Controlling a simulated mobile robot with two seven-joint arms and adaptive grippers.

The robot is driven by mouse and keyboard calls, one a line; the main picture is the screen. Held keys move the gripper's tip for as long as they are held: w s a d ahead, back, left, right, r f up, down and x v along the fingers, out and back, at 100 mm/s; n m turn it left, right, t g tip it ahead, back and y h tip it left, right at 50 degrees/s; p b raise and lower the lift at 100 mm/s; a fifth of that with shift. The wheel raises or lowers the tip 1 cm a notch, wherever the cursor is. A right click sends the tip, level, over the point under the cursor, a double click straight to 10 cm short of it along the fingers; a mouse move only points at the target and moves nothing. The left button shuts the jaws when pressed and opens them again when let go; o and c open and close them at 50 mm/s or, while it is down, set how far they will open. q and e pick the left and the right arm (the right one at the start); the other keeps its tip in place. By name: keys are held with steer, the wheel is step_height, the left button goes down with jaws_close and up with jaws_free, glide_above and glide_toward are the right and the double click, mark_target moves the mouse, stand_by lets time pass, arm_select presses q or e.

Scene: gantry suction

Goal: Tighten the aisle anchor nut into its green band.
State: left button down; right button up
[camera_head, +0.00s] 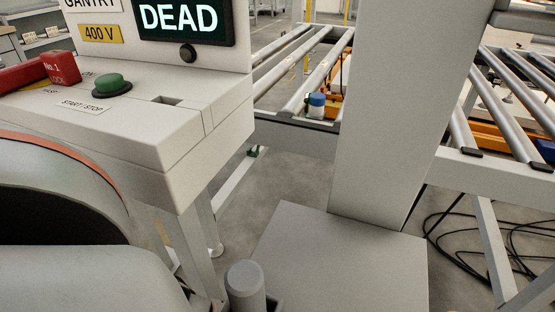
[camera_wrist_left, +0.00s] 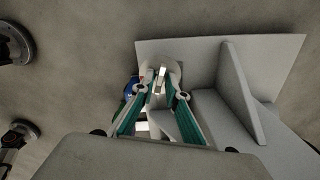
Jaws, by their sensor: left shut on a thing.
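In the left wrist view my left gripper (camera_wrist_left: 160,75) is closed on a small pale piece (camera_wrist_left: 161,80) at the edge of a grey base plate (camera_wrist_left: 205,50). It looks like the aisle anchor nut, but the fingers hide most of it. A blue part (camera_wrist_left: 130,88) shows just behind the finger on the picture's left. I cannot make out a green band on the nut. In the head view the base plate of the grey column (camera_head: 340,265) shows at the bottom, but the left gripper and the nut are out of sight. My right gripper is in neither view.
A gusset (camera_wrist_left: 242,90) rises from the plate beside the gripper. In the head view a control console (camera_head: 140,130) with a DEAD display (camera_head: 180,18), green button (camera_head: 112,83) and red switch (camera_head: 60,67) stands left. Roller conveyors (camera_head: 320,70) lie behind; black cables (camera_head: 490,235) lie right.

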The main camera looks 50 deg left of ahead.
arm_select(q)
steer(key=c, duration=2)
jaws_free()
steer(key=shift+s+a, duration=0.1)
steer(key=shift+r, duration=0.15)
step_height(320, 180, up, 12)
steer(key=shift+f, duration=0.15)
